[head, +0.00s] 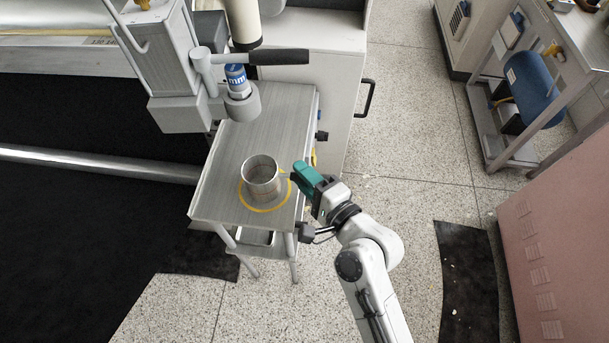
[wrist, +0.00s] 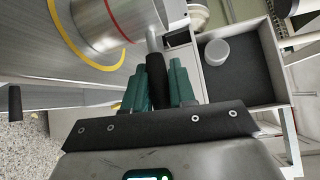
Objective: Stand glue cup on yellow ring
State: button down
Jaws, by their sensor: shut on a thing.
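The glue cup (head: 262,178) is a metal cylinder, upright and open at the top. In the wrist view the cup (wrist: 108,22) shows a red band and a dark handle (wrist: 155,72). The yellow ring (head: 265,209) is a thin circle marked on the grey side table; part of it also shows beside the cup in the wrist view (wrist: 76,50). The cup appears within the ring's outline; I cannot tell whether its base touches the table. My gripper (head: 299,174), with green fingers (wrist: 158,85), is shut on the handle, at the cup's right in the head view.
The small grey table (head: 230,160) ends close right of the ring. A machine with a lever handle (head: 278,57) and a blue-labelled bottle (head: 237,80) stands at the table's back. In the wrist view, an open drawer (wrist: 265,60) holds a round white item (wrist: 217,52).

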jog(key=c, duration=0.9)
grip_release()
jog(key=shift+d, duration=0.1)
jog(key=b+v, duration=0.2)
jog(key=v, duration=1)
jog(key=s+d+f+n+g+h, duration=0.5)
jog(key=s+d+f+n+h, duration=0.15)
jog(key=d+f, duration=0.35)
jog(key=s+d+f+n+g+h, duration=0.1)
jog(key=s+d+g, duration=0.1)
jog(key=s+d, duration=0.1)
jog(key=s+d+n+g+h, duration=0.2)
jog(key=s+d, duration=0.2)
jog(key=d, duration=0.1)
jog(key=s+d+f+n+g+h, duration=0.1)
jog(key=s+d+g+h, duration=0.1)
jog(key=s+d, duration=0.2)
jog(key=shift+s+d+f, duration=0.15)
jog(key=shift+s+f, duration=0.05)
jog(key=shift+f, duration=0.15)
